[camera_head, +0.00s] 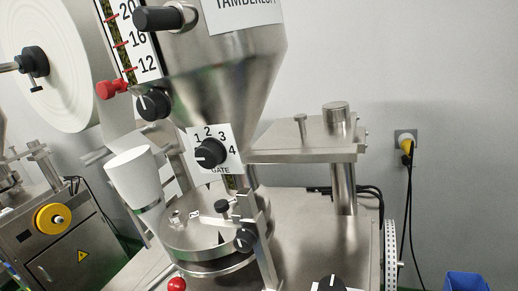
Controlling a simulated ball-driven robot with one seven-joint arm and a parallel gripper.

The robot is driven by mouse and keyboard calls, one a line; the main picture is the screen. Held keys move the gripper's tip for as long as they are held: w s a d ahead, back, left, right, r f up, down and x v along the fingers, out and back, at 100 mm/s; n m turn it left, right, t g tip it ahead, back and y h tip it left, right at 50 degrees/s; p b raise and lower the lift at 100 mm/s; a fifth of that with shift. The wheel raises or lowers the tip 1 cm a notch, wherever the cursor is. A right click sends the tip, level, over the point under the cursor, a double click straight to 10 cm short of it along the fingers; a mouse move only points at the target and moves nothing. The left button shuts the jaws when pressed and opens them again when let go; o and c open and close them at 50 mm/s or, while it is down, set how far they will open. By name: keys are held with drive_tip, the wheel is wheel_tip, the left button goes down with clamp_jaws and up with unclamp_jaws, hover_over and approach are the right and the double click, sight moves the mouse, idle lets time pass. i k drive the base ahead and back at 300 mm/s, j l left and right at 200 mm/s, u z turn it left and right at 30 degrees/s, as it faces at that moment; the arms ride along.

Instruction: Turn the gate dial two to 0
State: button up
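A gate dial (210,153) is a black knob on a white plate marked GATE, fixed to the lower part of a steel hopper. The figures 1, 2, 3 and 4 show on the plate around the knob. I cannot make out a 0, and the knob's pointer is too small to read surely. I see no number that tells whether this dial is gate dial two. My gripper is not in view, and nothing is seen touching the dial.
A white cup-shaped part (134,177) and a round steel turntable (205,235) lie below. A steel platform (300,137) stands right.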

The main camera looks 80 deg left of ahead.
sight(212, 153)
drive_tip(key=k+j+u, duration=0.1)
drive_tip(key=u, duration=1.65)
